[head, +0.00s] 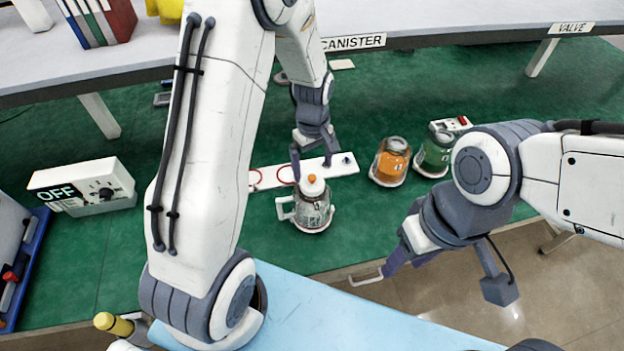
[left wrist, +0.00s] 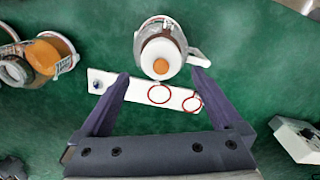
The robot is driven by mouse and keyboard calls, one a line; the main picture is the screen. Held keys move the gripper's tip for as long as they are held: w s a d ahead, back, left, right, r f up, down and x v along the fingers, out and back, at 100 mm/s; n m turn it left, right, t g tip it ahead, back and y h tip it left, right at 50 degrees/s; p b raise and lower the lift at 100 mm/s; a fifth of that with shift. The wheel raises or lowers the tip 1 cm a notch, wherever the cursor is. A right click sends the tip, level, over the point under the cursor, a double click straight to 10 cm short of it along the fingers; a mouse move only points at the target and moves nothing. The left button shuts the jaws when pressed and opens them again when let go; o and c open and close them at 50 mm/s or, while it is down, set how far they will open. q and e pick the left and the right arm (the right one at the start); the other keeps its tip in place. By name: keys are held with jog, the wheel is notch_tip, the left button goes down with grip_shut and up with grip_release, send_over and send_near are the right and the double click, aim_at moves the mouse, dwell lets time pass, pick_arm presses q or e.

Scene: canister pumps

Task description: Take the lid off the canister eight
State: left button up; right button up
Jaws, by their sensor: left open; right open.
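A clear glass canister (head: 311,216) with a side handle stands upright on the green bench top. Its white lid (head: 312,187) with an orange knob is on it. No number is legible on it. In the left wrist view the canister (left wrist: 149,26) and its white lid (left wrist: 160,58) are just beyond my fingertips, handle to the right. My left gripper (head: 312,155) is open and empty, behind and above the lid in the head view; its spread fingers show in the left wrist view (left wrist: 160,78). My right gripper (head: 381,272) is open and empty, near the bench's front edge.
A white strip with red rings (head: 335,168) lies behind the canister. An orange jar (head: 391,160) and a green jar (head: 434,156) stand to the right. A white box reading OFF (head: 87,187) is at left. Bare green surface lies between that box and my left arm.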

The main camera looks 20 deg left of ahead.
aim_at(312, 177)
pick_arm(q)
notch_tip(312, 177, down, 4)
jog(key=shift+s+a+f+p, duration=0.15)
jog(key=shift+f+p, duration=0.1)
jog(key=shift+p, duration=0.85)
jog(key=shift+f, duration=0.6)
jog(key=c, duration=1.2)
